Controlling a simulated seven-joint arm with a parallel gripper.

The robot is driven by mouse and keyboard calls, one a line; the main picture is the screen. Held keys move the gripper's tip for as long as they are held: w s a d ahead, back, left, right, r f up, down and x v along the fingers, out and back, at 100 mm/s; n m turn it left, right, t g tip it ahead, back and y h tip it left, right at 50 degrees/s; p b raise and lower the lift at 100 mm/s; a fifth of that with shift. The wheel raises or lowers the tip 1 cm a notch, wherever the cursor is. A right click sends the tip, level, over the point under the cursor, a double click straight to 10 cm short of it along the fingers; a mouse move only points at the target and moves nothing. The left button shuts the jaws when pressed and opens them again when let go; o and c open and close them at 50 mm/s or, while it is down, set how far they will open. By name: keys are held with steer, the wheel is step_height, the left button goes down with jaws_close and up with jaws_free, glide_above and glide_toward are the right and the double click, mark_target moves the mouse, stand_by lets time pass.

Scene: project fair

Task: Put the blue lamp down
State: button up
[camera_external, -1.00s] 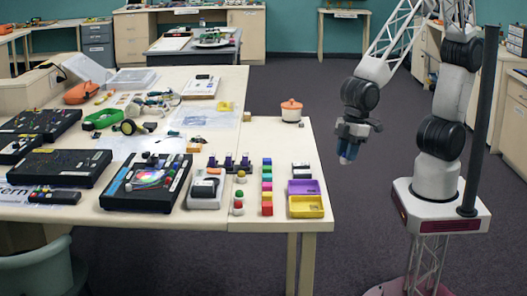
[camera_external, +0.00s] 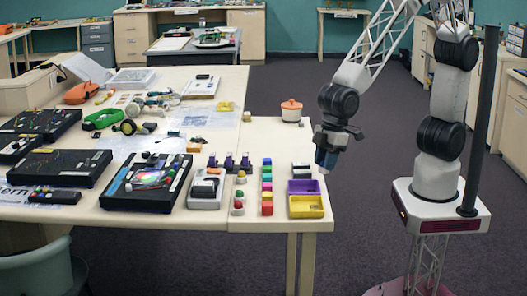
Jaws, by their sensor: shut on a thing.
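My gripper (camera_external: 329,150) is at the right edge of the table (camera_external: 270,138), above the tabletop's height or near it. It points down and is shut on a small blue thing with a pale lower tip, which I take to be the blue lamp (camera_external: 326,158). The lamp hangs below the fingers, close to the table's right edge. Whether it is over the tabletop or just beyond the edge I cannot tell. The fingers hide its upper part.
A purple tray (camera_external: 304,187) and a yellow tray (camera_external: 322,206) stand near the table's right edge. A row of coloured blocks (camera_external: 267,186) is left of them. An orange-lidded pot (camera_external: 291,111) stands behind.

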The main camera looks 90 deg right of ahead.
glide_above(305, 192)
steer(key=shift+w+a+f, duration=0.1)
steer(key=shift+f, duration=0.25)
steer(key=shift+f, duration=0.1)
steer(key=shift+s+d+x, duration=0.1)
steer(key=shift+s+x, duration=0.05)
steer(key=shift+x, duration=0.65)
steer(key=shift+s+d+x, duration=0.1)
steer(key=shift+s+x, duration=0.05)
steer(key=shift+x, duration=0.65)
steer(key=shift+f, duration=0.25)
steer(key=o, duration=0.7)
steer(key=shift+c, duration=0.2)
steer(key=shift+r, duration=0.15)
steer(key=v, duration=1.2)
